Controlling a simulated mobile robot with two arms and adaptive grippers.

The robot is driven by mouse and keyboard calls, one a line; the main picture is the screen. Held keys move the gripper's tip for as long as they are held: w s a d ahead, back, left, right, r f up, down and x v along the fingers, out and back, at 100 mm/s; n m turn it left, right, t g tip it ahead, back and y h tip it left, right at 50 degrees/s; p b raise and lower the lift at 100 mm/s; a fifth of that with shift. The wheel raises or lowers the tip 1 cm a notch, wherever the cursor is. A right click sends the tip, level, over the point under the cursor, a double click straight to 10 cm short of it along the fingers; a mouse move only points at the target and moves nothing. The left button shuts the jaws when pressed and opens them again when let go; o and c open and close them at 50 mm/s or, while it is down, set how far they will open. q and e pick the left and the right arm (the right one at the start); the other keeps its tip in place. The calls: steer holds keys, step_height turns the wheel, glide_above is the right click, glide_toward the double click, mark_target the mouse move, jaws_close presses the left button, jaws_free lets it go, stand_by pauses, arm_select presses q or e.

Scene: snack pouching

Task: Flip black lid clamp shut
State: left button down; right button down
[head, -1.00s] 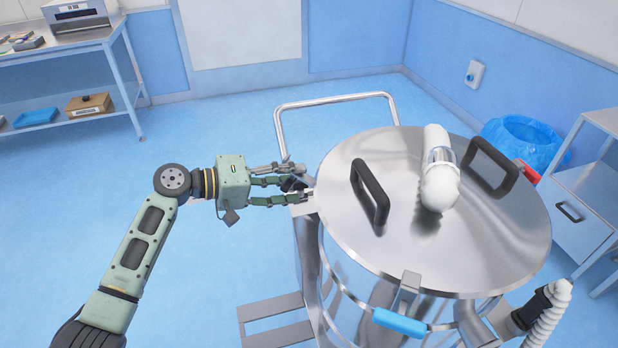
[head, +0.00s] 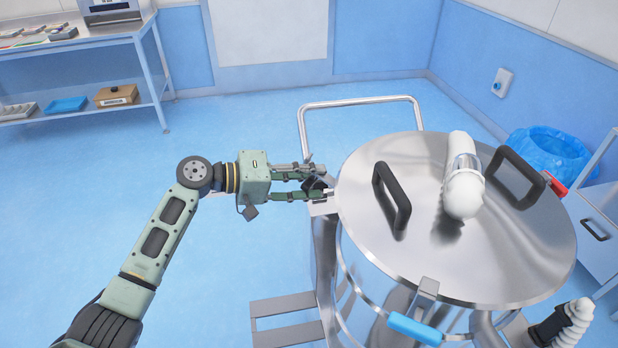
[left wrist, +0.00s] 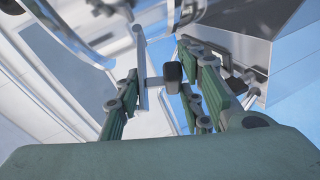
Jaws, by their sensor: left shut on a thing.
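A large steel pot carries a round shiny lid (head: 520,255) with two black grip handles. At the lid's left edge is the black lid clamp (head: 318,183), mostly hidden by fingers. My left gripper (head: 322,181) reaches it from the left and is shut on it. In the left wrist view the clamp's black tip (left wrist: 173,72) sits on a metal arm between my green fingers (left wrist: 165,100). I cannot tell how far the clamp is folded. A blue clamp (head: 415,329) is at the pot's front and a red one (head: 556,185) at its right. My right gripper is not in view.
A white hose fitting (head: 464,190) stands on the lid. A bent metal push bar (head: 360,102) rises behind the pot. A blue-lined bin (head: 548,152) and a drawer cabinet (head: 598,235) are at the right.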

arm_select(q)
steer(key=shift+s+f, duration=0.1)
steer(key=shift+f, duration=0.3)
